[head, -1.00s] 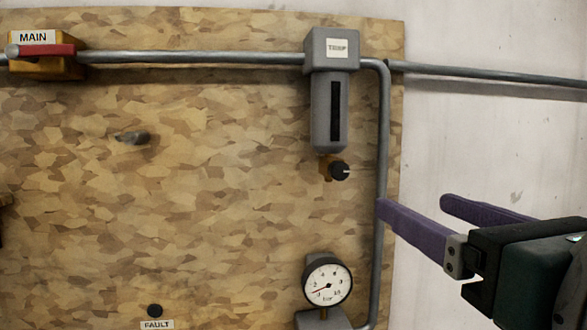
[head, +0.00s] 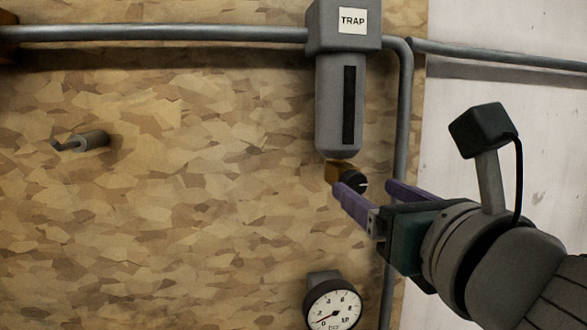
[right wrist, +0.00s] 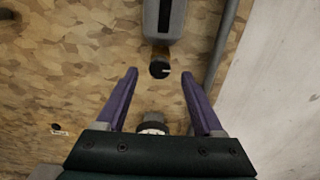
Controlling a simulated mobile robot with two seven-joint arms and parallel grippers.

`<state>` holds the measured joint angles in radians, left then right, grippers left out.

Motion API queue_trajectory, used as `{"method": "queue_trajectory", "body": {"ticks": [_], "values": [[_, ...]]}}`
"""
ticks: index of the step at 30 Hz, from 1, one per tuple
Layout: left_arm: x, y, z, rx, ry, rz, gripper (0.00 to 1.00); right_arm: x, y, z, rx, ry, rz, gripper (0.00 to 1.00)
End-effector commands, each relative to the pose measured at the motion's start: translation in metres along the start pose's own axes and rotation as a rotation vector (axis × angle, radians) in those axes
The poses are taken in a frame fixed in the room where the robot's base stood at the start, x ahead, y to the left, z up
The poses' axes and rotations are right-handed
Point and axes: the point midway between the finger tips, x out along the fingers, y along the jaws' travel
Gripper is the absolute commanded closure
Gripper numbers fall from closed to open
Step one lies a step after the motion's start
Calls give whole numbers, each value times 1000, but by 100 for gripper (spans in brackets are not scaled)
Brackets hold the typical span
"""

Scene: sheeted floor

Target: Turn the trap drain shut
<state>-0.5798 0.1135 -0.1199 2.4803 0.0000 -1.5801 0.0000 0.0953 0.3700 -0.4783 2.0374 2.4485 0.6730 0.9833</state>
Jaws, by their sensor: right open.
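The trap (head: 338,105) is a grey housing with a dark slot and a TRAP label, mounted on the pipe in the head view. Its drain is a black round knob (head: 352,181) with a pale mark, on a brass fitting (head: 336,170) below the housing. The knob also shows in the right wrist view (right wrist: 159,69), ahead of and between the purple fingers. My right gripper (head: 364,191) is open at the knob in the head view; the wrist view shows the knob beyond the fingertips, and I see no contact. My left gripper is not in view.
A pressure gauge (head: 333,305) sits below the trap. A grey pipe (head: 403,130) runs down just right of the trap and knob. A peg (head: 82,142) sticks out of the board at left. The board (head: 190,220) between is clear.

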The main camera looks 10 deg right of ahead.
Motion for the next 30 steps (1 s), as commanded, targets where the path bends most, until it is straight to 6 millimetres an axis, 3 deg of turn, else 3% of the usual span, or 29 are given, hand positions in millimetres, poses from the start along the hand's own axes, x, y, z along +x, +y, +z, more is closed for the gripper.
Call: {"method": "queue_trajectory", "body": {"ticks": [7,18,30], "values": [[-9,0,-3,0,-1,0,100,26,0,1,1,0,0,31],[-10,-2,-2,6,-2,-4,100,32,0,0,0,0,1,31],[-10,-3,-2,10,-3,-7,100,31,0,0,0,0,1,75]]}}
